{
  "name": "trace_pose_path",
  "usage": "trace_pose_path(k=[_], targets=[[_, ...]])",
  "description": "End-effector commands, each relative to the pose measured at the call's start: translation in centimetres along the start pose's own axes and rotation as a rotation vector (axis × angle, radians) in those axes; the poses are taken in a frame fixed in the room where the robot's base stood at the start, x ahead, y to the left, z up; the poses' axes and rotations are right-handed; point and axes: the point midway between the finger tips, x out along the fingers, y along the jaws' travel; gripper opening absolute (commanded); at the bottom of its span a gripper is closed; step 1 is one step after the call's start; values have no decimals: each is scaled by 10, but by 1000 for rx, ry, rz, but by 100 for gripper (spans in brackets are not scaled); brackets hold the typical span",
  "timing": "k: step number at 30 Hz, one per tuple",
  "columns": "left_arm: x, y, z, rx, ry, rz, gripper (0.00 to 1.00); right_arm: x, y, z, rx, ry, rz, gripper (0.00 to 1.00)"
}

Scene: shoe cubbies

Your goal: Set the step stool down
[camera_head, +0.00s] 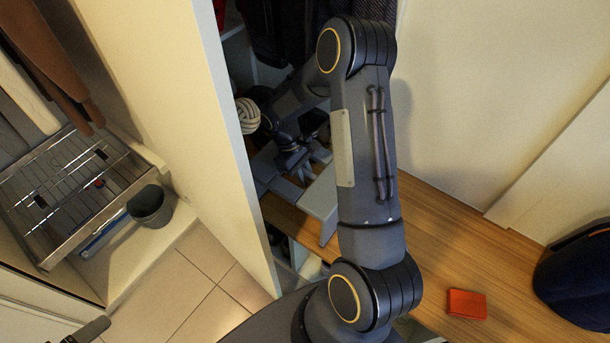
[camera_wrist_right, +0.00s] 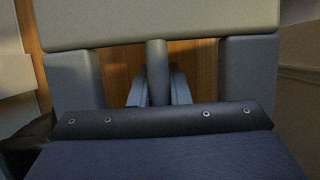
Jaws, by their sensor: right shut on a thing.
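The grey-blue step stool (camera_head: 319,203) is in the head view, at the wooden bench beside the tall cream panel, partly hidden behind my right arm. In the right wrist view the step stool (camera_wrist_right: 160,26) shows a wide flat board across the top, side pieces below it and a central post. My right gripper (camera_head: 303,172) is shut on the stool; in the wrist view its fingers flank the central post. Whether the stool touches the wood under it cannot be told.
A red box (camera_head: 466,304) and a dark blue bag (camera_head: 577,277) lie on the wooden surface (camera_head: 440,235) at right. A white woven ball (camera_head: 247,115) sits behind the panel (camera_head: 190,130). A wire rack (camera_head: 75,190) and grey cup (camera_head: 151,206) are at left.

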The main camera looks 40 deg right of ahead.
Motion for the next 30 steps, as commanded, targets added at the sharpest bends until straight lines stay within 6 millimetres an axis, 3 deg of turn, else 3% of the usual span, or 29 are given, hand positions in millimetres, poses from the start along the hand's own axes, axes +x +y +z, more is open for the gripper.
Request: trace_pose_path(k=[5, 6, 11, 22, 30], targets=[[2, -1, 1, 0, 0, 0, 100, 2, 0, -1, 0, 1, 1, 0], [2, -1, 1, 0, 0, 0, 100, 3, 0, -1, 0, 0, 0, 17], [1, -1, 1, 0, 0, 0, 100, 2, 0, -1, 0, 0, 0, 38], [-1, 1, -1, 0, 0, 0, 100, -5, 0, 0, 0, 1, 1, 38], [-9, 4, -5, 0, 0, 0, 100, -56, 0, 0, 0, 4, 2, 38]])
